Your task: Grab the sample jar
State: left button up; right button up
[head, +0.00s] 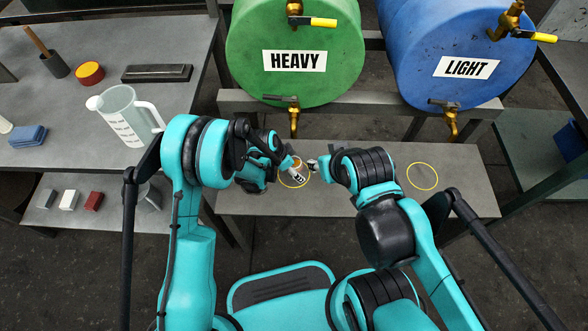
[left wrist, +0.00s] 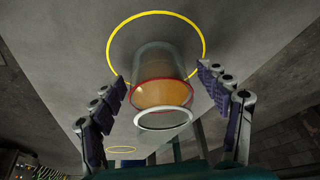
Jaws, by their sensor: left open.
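My left gripper (head: 289,164) is open at the jar. In the left wrist view the fingers of my left gripper (left wrist: 160,78) stand on either side of the jar with gaps visible. My right gripper (head: 316,166) is just right of the jar; its jaws are too small to read.
A green HEAVY drum (head: 295,85) and a blue LIGHT drum (head: 425,55) with taps stand behind. A measuring jug (head: 122,115) sits on the left table.

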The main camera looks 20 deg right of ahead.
pick_arm(q)
jog(key=shift+r, duration=0.1)
jog(key=c, duration=1.5)
jog(key=shift+r, duration=0.2)
